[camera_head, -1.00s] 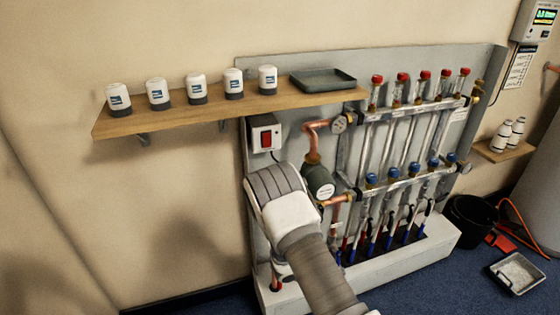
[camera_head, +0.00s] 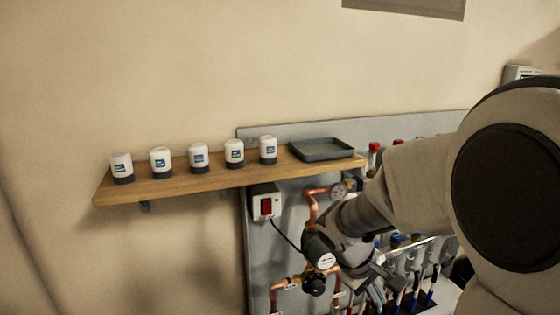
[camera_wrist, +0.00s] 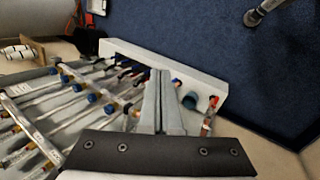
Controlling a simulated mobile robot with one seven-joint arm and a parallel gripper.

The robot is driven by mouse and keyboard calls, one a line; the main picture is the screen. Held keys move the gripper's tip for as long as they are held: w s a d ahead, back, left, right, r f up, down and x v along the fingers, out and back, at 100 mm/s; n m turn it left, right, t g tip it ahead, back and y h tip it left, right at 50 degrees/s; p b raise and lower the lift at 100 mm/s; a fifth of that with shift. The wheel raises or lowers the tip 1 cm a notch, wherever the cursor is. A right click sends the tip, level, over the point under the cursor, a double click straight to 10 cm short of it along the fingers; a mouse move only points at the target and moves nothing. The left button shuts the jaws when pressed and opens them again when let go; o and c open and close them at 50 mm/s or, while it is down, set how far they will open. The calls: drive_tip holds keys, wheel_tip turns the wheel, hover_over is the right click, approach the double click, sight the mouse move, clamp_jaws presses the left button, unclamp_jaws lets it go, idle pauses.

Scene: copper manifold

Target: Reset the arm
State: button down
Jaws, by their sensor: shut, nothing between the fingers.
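My gripper (camera_head: 382,284) is in front of the lower part of the manifold board in the head view, at the end of my bent arm. In the wrist view my gripper (camera_wrist: 163,78) shows its two fingers pressed together, with nothing between them. The copper manifold (camera_head: 400,250) is largely hidden behind my arm in the head view. Its pipes and blue caps (camera_wrist: 78,88) show at the left of the wrist view. I cannot tell whether the fingers touch any pipe.
A wooden shelf (camera_head: 215,181) holds several white canisters and a dark tray (camera_head: 321,149). A red-switched box (camera_head: 266,203) and a round pump (camera_head: 318,250) sit beside my arm. Blue floor (camera_wrist: 200,45) lies open beyond the white base (camera_wrist: 190,77).

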drive_tip(key=s+a+r+m+t+y, duration=0.2)
drive_tip(key=s+a+r+m+y, duration=0.1)
drive_tip(key=s+r, duration=0.4)
drive_tip(key=s+a+r+m+t+y, duration=0.2)
drive_tip(key=s+r, duration=0.2)
drive_tip(key=s, duration=0.4)
wheel_tip(320, 180, up, 20)
drive_tip(key=p, duration=1.9)
drive_tip(key=shift+s+a+r+m+p, duration=0.15)
drive_tip(key=shift+s+a+m+p, duration=0.05)
drive_tip(key=shift+s+m+p, duration=0.15)
